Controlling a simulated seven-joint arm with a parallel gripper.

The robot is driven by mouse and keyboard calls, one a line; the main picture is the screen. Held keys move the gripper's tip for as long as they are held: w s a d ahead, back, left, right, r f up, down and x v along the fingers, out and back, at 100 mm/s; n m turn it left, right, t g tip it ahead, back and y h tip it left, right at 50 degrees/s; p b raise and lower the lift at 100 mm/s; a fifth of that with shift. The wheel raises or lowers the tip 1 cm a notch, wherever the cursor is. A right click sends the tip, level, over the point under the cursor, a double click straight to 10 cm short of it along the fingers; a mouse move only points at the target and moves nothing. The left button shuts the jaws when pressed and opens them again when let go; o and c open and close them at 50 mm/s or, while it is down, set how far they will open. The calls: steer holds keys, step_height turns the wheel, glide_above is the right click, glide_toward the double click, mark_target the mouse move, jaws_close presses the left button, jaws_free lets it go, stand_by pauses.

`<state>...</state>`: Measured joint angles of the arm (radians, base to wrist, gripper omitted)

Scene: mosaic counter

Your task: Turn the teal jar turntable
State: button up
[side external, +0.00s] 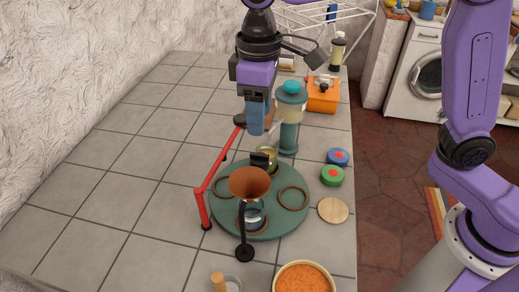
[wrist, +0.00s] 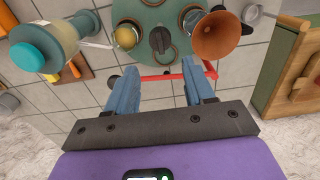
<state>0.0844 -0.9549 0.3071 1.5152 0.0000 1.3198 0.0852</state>
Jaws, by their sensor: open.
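The round teal turntable (side external: 285,222) lies on the tiled counter, with brown rings on its top. A black knob (wrist: 160,40) rises from the turntable. A copper funnel (side external: 249,182) on a black stand hangs over the near part, above a glass jar (side external: 254,214). My gripper (side external: 257,132) is open and empty, fingers down, above the counter beyond the turntable. In the wrist view its fingers (wrist: 160,68) are spread short of the knob.
A red bar (side external: 220,165) on posts runs along the turntable's left side and crosses near my fingertips in the wrist view. A tall teal-lidded dispenser (side external: 289,115) stands behind. Blue and green discs (side external: 332,175), a wooden disc (side external: 333,210) and an orange bowl (side external: 303,278) lie right and front. The left counter is clear.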

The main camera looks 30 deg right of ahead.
mark_target(260, 154)
step_height(260, 154, down, 10)
steer(key=shift+r, duration=0.1)
stand_by(0.4)
jaws_close()
